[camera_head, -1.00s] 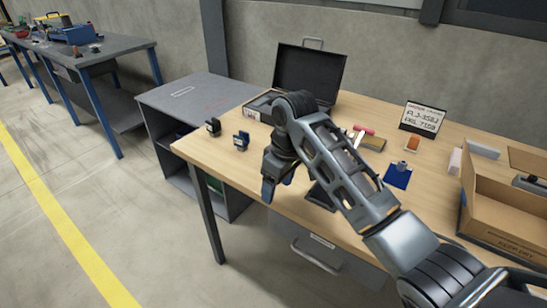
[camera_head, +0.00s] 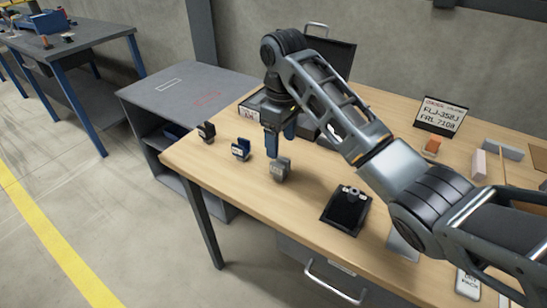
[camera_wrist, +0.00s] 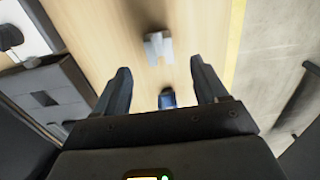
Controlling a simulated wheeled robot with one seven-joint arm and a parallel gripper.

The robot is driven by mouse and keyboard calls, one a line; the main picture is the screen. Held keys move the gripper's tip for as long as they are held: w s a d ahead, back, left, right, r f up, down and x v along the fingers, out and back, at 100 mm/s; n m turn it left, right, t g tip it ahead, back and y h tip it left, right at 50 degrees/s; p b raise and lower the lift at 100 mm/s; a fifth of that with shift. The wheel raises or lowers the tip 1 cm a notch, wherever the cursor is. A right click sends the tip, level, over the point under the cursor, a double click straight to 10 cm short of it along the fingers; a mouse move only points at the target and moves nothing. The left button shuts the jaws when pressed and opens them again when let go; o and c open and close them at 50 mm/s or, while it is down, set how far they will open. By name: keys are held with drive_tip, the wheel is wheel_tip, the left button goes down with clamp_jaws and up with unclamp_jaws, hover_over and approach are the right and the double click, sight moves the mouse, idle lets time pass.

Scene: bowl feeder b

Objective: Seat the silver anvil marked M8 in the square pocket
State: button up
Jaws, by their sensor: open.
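A silver block-shaped anvil (camera_head: 281,169) stands on the wooden table near its front-left part; its marking is too small to read. It also shows in the wrist view (camera_wrist: 158,47), lying beyond the fingertips. My gripper (camera_head: 279,148) points down close to the silver anvil, and appears just above and behind it. In the wrist view my gripper (camera_wrist: 160,70) is open with nothing between its fingers. A blue anvil (camera_head: 241,149) and a black one (camera_head: 207,132) stand to the left. A black square fixture (camera_head: 346,212) with a round metal part sits to the right; I cannot make out a square pocket.
A sign (camera_head: 440,115) stands at the back right, near an orange item (camera_head: 431,147) and pale blocks (camera_head: 479,164). An open dark case (camera_head: 335,57) is behind my arm. The grey cabinet (camera_head: 190,88) adjoins the table's left. Bare tabletop lies between anvil and fixture.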

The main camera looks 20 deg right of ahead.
sight(280, 160)
drive_tip(key=shift+w+f, duration=0.15)
drive_tip(key=shift+f, duration=0.2)
drive_tip(key=shift+f+p, duration=0.6)
drive_tip(key=shift+f, duration=2.9)
drive_tip(key=shift+c, duration=0.3)
drive_tip(key=c, duration=1.2)
drive_tip(key=shift+c, duration=0.3)
drive_tip(key=shift+r, duration=0.15)
